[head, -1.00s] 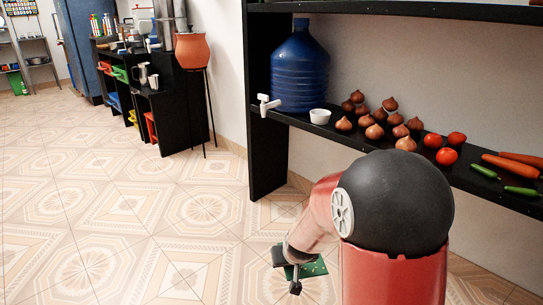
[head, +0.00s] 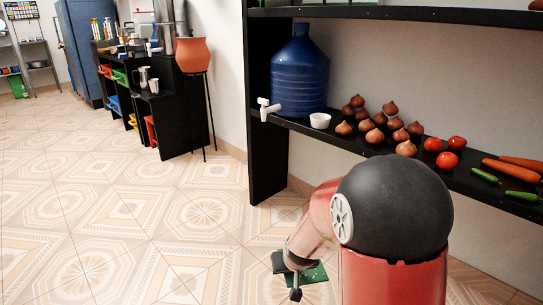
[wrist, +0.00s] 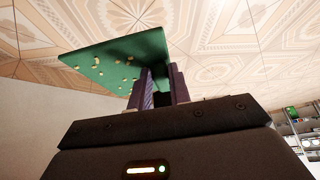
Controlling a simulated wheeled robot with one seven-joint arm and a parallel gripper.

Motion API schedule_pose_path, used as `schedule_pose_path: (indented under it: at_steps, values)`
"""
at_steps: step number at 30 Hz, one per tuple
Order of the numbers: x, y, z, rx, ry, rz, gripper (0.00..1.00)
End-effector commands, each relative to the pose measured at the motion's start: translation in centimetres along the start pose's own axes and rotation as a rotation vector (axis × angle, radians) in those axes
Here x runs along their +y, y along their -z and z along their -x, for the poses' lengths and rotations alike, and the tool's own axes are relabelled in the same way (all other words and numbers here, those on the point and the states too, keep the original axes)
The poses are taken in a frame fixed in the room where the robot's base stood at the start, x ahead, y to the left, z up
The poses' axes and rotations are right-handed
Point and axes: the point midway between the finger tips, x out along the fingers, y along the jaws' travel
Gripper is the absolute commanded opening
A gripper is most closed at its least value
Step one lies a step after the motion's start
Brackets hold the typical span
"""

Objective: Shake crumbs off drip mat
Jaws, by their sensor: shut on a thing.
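The drip mat (head: 314,274) is a flat green square held above the tiled floor, low in the middle of the head view. In the wrist view the mat (wrist: 100,68) shows several pale crumbs on its visible face. My gripper (head: 294,275) is shut on one edge of the mat. In the wrist view the two dark fingers (wrist: 160,85) pinch that edge, and the mat extends to the left. Part of the mat is hidden behind the fingers.
A clay pot (head: 193,54) stands on a thin stand further back. The floor to the left is clear.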

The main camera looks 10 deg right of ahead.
Motion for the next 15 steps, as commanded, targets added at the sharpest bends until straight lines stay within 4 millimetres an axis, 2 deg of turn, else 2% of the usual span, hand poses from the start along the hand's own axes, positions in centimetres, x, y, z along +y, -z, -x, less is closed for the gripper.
schedule_pose_path:
  at_steps: [1,2,3,5,6,9,11,13,15]
  values:
    - [0.1,0.4,0.1,0.014,-0.001,-0.001,0.00]
    - [0.0,1.4,1.4,0.026,0.000,0.002,0.00]
    - [-0.1,2.8,3.7,0.036,0.002,0.004,0.00]
    - [-0.1,3.7,5.7,0.029,0.001,0.003,0.00]
    - [0.0,3.3,5.4,0.016,0.000,0.001,0.00]
    - [0.1,0.2,0.3,-0.005,-0.002,-0.003,0.00]
    - [0.1,0.2,-0.1,0.010,-0.001,-0.002,0.00]
    - [-0.1,2.4,3.2,0.033,0.002,0.004,0.00]
    - [-0.1,3.7,5.7,0.029,0.002,0.003,0.00]
